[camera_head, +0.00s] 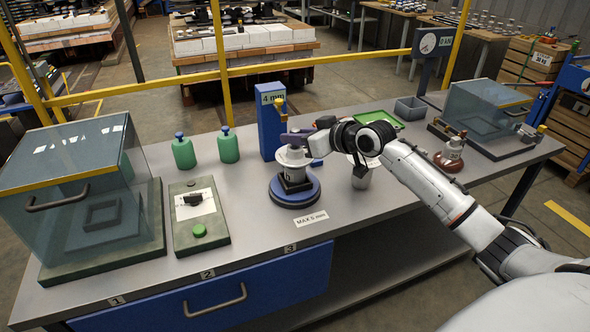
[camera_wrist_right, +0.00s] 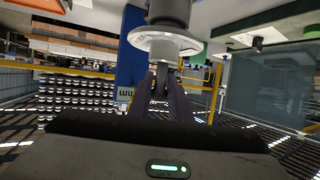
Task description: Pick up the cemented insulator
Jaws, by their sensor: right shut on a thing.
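A white-disc insulator (camera_head: 293,157) with a grey lower part stands upright at a round blue base (camera_head: 294,194) mid-bench. Whether it touches the base is hard to tell. My right gripper (camera_head: 296,139) reaches in from the right and is shut on the insulator's upper end. In the right wrist view, which appears upside down, its dark fingers (camera_wrist_right: 161,83) close on the grey pin beside the white disc (camera_wrist_right: 164,43). A brown insulator (camera_head: 450,157) stands further right. A grey metal piece (camera_head: 361,177) is partly hidden under my right wrist. My left gripper is not in view.
A blue "4 mm" post (camera_head: 270,120) stands close behind the insulator. Green bottles (camera_head: 184,152), a switch box (camera_head: 197,218) and a clear-covered case (camera_head: 75,190) are left. A grey bin (camera_head: 409,109) and another clear case (camera_head: 486,112) are right. The bench front is mostly clear.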

